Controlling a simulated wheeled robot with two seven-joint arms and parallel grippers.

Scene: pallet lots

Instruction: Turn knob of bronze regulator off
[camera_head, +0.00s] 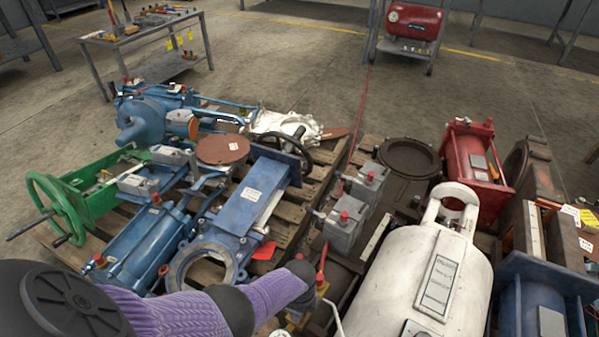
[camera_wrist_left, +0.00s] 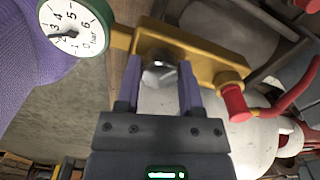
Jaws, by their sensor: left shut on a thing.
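The bronze regulator (camera_wrist_left: 215,60) is a yellow-gold block across the upper middle of the left wrist view. Its knob (camera_wrist_left: 160,74), a shiny metal piece, sits between the two purple fingers of my left gripper (camera_wrist_left: 160,88), which is shut on it. A round pressure gauge (camera_wrist_left: 75,28) with a green rim and a dark needle is at the regulator's left end. A red fitting (camera_wrist_left: 235,103) with a red hose is at its right end. In the head view my purple-sleeved left arm hides most of the regulator and the gripper. My right gripper is not in view.
A white tank (camera_head: 425,270) stands right of my left arm. Blue valves (camera_head: 140,245), a green handwheel (camera_head: 65,208) and grey boxes (camera_head: 345,222) with red caps crowd the wooden pallets (camera_head: 318,185). Open concrete floor lies beyond, toward a tool cart (camera_head: 140,35) and a red tank (camera_head: 413,20).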

